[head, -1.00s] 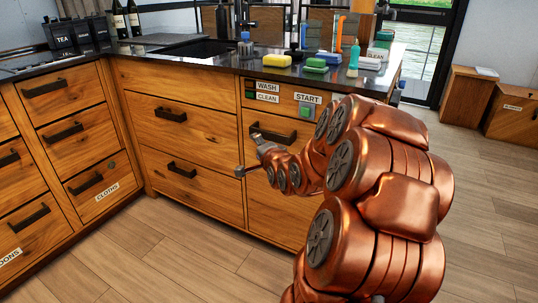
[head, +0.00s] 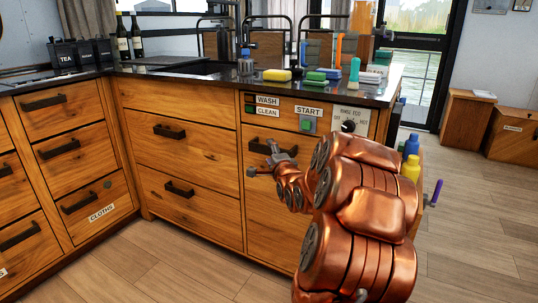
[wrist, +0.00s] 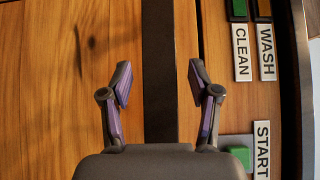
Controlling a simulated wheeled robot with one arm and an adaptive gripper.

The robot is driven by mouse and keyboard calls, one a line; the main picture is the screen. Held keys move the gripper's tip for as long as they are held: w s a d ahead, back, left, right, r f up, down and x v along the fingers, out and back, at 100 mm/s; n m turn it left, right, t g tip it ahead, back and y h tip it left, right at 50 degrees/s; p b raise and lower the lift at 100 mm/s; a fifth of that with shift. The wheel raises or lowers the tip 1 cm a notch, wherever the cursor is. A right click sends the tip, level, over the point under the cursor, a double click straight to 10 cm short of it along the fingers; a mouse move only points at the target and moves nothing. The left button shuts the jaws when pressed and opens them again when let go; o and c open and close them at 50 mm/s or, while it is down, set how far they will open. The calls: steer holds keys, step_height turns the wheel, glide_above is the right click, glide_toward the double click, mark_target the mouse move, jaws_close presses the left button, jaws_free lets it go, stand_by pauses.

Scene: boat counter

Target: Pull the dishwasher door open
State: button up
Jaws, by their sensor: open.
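The dishwasher door (head: 262,212) is a wooden front panel, shut flush with the cabinet, below the WASH, CLEAN and START labels. Its dark bar handle (head: 258,146) is near the top, partly hidden by my gripper (head: 262,161). In the wrist view the handle (wrist: 159,100) runs as a dark upright bar between the two open fingers of my gripper (wrist: 160,80). A gap shows on both sides, and neither finger touches it. How far the fingertips reach past the bar is hard to tell. The green START button (head: 307,123) also shows in the wrist view (wrist: 239,156).
The counter (head: 225,77) carries a yellow sponge (head: 277,75) and several bottles above the door. Drawers with dark handles (head: 170,131) stand to the left. Yellow and blue bottles (head: 410,167) stand beyond my arm at right. The wooden floor (head: 170,260) in front is clear.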

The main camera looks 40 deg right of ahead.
steer(key=shift+x, duration=0.9)
jaws_close()
